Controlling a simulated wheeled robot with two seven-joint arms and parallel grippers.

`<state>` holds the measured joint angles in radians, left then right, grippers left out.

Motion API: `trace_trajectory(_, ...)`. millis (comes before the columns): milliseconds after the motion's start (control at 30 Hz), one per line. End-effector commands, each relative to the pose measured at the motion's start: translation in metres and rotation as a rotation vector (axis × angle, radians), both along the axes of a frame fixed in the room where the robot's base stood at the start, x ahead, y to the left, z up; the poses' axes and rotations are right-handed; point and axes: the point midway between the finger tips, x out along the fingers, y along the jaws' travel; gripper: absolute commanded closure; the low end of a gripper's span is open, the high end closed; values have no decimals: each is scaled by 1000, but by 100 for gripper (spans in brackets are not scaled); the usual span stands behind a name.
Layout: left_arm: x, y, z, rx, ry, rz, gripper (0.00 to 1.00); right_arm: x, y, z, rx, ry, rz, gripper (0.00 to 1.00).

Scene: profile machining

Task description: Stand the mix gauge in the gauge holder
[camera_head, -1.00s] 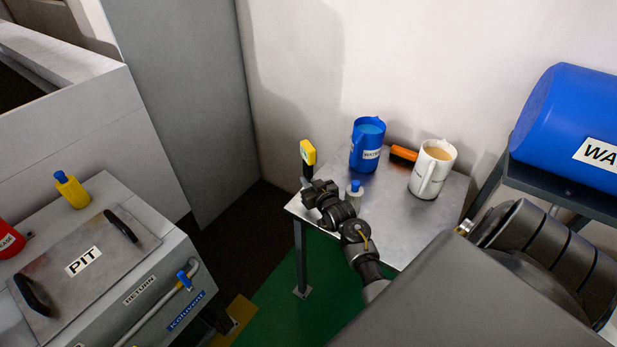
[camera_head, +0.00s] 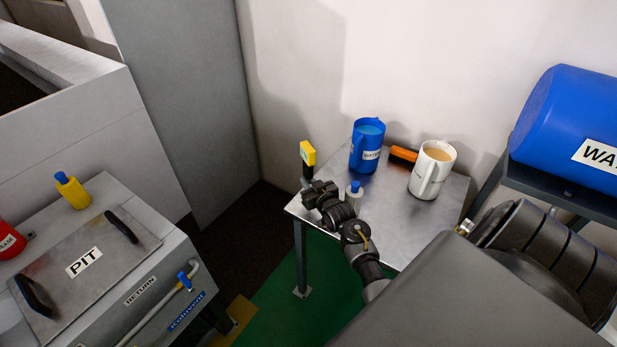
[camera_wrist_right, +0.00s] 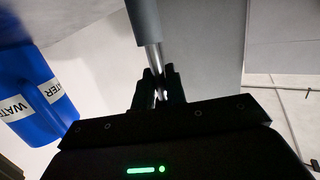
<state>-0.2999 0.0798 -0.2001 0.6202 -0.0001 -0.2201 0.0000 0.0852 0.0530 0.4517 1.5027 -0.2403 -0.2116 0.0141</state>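The mix gauge, with a yellow head (camera_head: 308,153) and a dark handle below it, stands roughly upright at the left end of my right gripper (camera_head: 306,188), over the table's left corner. In the right wrist view, my right gripper (camera_wrist_right: 160,92) is shut on a silver stem (camera_wrist_right: 153,58) below a grey cylinder (camera_wrist_right: 143,20); the yellow head is out of that view. I cannot make out a clear gauge holder. My left gripper is not in view.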

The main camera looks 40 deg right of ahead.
Motion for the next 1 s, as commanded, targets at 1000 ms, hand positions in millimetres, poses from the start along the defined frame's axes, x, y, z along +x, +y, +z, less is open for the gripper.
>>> trace_trajectory(1000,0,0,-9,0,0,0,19,-88,20,15,0,2,0,64)
